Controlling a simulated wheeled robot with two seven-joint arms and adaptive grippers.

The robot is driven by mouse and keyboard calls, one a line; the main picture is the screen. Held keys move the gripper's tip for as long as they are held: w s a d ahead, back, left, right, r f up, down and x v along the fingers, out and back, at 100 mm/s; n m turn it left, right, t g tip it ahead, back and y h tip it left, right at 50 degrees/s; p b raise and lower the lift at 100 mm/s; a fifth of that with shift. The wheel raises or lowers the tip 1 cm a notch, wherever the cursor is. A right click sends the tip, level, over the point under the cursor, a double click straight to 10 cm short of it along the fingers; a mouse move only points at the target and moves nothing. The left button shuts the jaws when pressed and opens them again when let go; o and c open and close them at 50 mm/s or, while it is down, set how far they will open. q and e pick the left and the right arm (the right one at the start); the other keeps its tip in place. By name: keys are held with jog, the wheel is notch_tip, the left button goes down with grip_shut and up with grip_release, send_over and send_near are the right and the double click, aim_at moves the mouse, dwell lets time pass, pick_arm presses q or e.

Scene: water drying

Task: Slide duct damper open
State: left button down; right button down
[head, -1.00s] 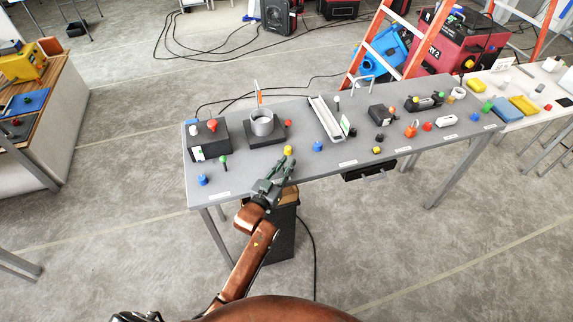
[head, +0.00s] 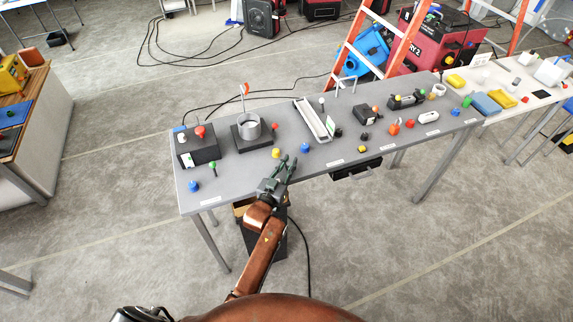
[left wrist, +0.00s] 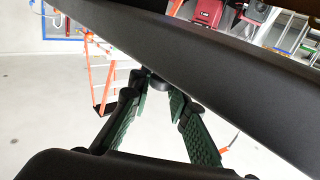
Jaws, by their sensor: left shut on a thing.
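A short round metal duct (head: 249,127) stands on a black base (head: 266,143) on the grey table, and an orange-red upright piece (head: 244,91) rises behind it. I take this for the damper, but its slide is too small to make out. My left gripper (head: 285,161) is at the table's front edge, to the front right of the duct and apart from it. In the left wrist view its green-padded fingers (left wrist: 157,92) converge on a small dark thing (left wrist: 157,82), whose identity I cannot tell. My right gripper is not in view.
A yellow knob (head: 276,153) and a blue knob (head: 305,148) sit close to the left gripper. A black box with a red knob (head: 199,132) is left of the duct, and a pale channel (head: 314,120) is right. A dark bar (left wrist: 210,65) crosses the wrist view.

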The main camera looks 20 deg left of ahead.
pick_arm(q)
jog(key=c, duration=1.8)
grip_release()
jog(key=shift+d, duration=0.1)
jog(key=shift+c, duration=0.2)
jog(key=shift+o, duration=0.2)
jog(key=s+a, duration=0.1)
jog(key=s, duration=1)
jog(key=shift+s+a, duration=0.2)
jog(key=shift+s, duration=0.2)
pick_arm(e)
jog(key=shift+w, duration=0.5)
pick_arm(q)
jog(key=shift+d, duration=0.1)
